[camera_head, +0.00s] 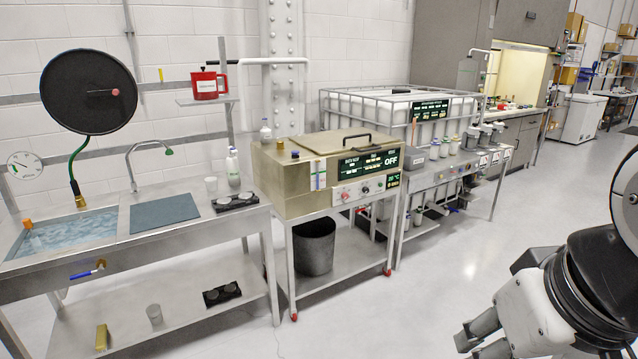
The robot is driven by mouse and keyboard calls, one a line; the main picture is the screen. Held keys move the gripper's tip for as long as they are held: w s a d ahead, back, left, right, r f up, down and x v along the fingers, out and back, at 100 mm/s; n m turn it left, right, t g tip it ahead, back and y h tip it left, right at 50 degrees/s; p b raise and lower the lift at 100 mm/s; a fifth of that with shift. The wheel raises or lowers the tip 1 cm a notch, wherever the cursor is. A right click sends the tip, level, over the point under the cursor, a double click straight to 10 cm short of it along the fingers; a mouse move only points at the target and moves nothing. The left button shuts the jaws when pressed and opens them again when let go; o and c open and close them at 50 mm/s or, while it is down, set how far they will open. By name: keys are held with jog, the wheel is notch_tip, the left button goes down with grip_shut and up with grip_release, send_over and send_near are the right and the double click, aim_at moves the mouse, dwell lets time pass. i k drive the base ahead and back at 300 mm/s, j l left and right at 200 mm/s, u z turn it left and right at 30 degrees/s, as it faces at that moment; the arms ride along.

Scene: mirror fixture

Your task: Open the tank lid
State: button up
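A beige box-shaped tank (290,183) stands on a wheeled metal stand in the middle. Its flat metal lid (320,144) lies closed on top, with a dark bar handle (357,138) across it. The front panel has dark displays, one reading OFF, and several knobs. My gripper (472,345) is at the bottom right, low, well away from the tank and in front of it. Its two fingers show a gap between them and nothing is held. The lower part of the gripper is cut off by the picture edge.
A sink bench (140,255) with a round black disc above it stands left. A caged white container (375,108) stands behind, and a bench with bottles (455,165) adjoins right. The floor (400,300) in front is clear.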

aim_at(323, 142)
jog(key=i+z, duration=0.3)
jog(key=i, duration=2)
jog(key=i+u, duration=0.15)
jog(key=i, duration=0.35)
jog(key=i+l+u, duration=0.2)
jog(key=i, duration=0.25)
jog(key=i+l+u, duration=0.15)
jog(key=i, duration=0.35)
jog(key=i+l+u, duration=0.15)
jog(key=i, duration=0.3)
jog(key=l, duration=0.1)
